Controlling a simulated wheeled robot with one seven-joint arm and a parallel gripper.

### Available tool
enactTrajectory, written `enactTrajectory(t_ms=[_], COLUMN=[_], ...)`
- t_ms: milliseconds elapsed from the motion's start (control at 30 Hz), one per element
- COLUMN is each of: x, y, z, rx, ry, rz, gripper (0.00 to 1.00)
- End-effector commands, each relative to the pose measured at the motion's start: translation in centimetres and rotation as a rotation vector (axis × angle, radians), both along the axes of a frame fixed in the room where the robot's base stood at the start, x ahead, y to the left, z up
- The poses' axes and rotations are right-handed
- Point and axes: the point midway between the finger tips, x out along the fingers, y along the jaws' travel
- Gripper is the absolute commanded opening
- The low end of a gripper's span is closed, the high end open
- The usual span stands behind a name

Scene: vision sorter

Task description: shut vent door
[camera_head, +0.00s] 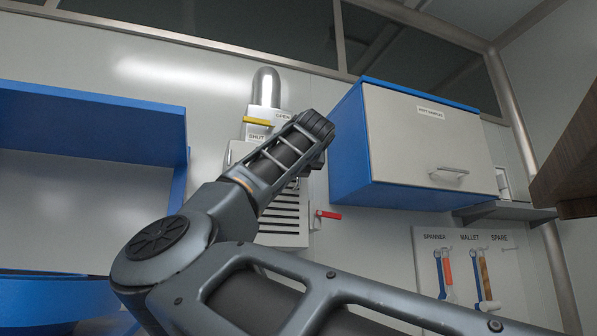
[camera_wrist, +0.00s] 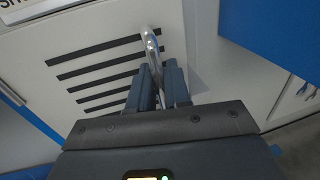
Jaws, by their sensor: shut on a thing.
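The vent door (camera_head: 283,222) is a pale panel with dark horizontal slots on the back wall, partly hidden behind my arm. Its slots also fill the upper left of the wrist view (camera_wrist: 105,58). My gripper (camera_wrist: 160,75) is shut on a shiny metal handle (camera_wrist: 149,38) in front of the slotted panel. In the head view my gripper is hidden by my arm. Above the panel are a yellow marker (camera_head: 257,121) and OPEN and SHUT labels, the marker lying between them. I cannot tell how far the door stands open.
A red lever (camera_head: 328,214) sits right of the vent. A blue cabinet with a pale front (camera_head: 425,135) hangs to the right. A tool board (camera_head: 470,275) with a spanner and mallet is below it. A blue shelf (camera_head: 90,115) is at left.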

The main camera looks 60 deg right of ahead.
Motion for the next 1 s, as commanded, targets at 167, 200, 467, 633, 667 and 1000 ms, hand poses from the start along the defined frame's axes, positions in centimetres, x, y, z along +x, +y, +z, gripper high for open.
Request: enactTrajectory(t_ms=[167,200,467,633,667,1000], x=[0.1,0.1,0.1,0.1,0.1,-2.3], y=[-0.1,-0.1,-0.1,-0.1,0.0,2.8], z=[0.1,0.1,0.1,0.1,0.1,-0.1], rx=[-0.001,-0.001,-0.001,-0.001,-0.001,-0.002], ry=[-0.001,-0.001,0.0,0.0,-0.001,-0.004], rz=[0.002,0.002,0.002,0.002,0.002,0.003], gripper=[0.0,0.0,0.31,0.31,0.31,0.31])
